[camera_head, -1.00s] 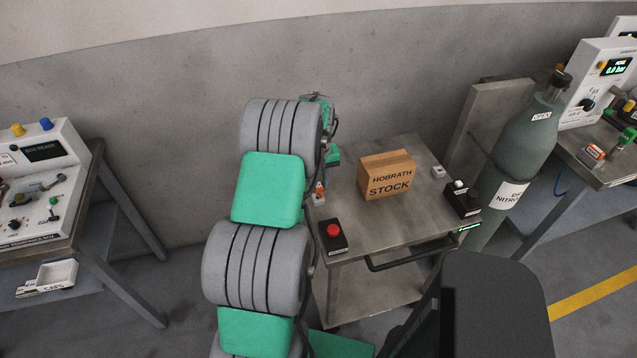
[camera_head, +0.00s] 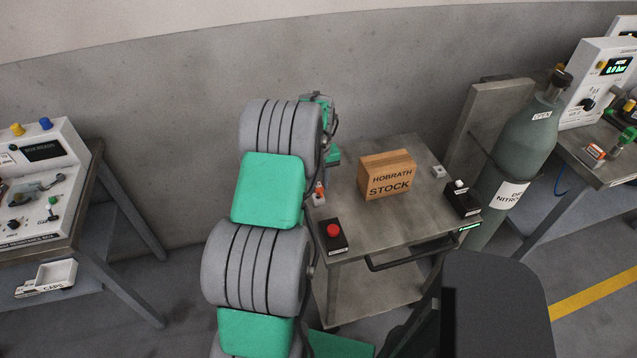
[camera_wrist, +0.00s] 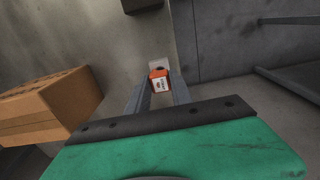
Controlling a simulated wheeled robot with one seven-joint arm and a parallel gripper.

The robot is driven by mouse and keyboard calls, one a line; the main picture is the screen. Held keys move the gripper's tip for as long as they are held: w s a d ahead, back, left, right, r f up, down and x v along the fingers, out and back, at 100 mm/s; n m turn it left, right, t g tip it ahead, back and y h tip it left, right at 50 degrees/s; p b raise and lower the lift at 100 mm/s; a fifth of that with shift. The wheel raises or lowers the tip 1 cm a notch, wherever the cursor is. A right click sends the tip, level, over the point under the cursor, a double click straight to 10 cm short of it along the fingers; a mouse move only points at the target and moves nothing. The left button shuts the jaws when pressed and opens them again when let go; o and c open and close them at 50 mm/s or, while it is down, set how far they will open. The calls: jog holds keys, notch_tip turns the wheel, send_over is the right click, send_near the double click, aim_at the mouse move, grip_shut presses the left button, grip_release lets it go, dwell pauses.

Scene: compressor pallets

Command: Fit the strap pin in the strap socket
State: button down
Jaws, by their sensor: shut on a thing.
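In the wrist view my gripper (camera_wrist: 161,84) is shut on a small orange and white labelled piece (camera_wrist: 159,81), which I take to be the strap pin. A pale grey block (camera_wrist: 158,63) shows right behind the piece and may be the strap socket; I cannot tell whether the two touch. In the head view the orange piece (camera_head: 320,187) shows at the left edge of the cart top, over a pale block (camera_head: 319,200). My gripper is mostly hidden there behind my arm.
The cart (camera_head: 415,225) carries a cardboard stock box (camera_head: 387,176), a red button box (camera_head: 334,236), a dark switch box (camera_head: 462,199) and a small white block (camera_head: 438,172). A gas cylinder (camera_head: 525,135) stands to its right. The box (camera_wrist: 45,108) lies left of my fingers.

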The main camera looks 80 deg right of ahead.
aim_at(318, 185)
jog(key=shift+f+b, duration=1.2)
jog(key=shift+f, duration=0.4)
jog(key=c, duration=1.1)
grip_release()
jog(key=shift+o, duration=0.2)
notch_tip(318, 185, up, 8)
jog(key=shift+f+b, duration=0.15)
jog(key=shift+b, duration=0.3)
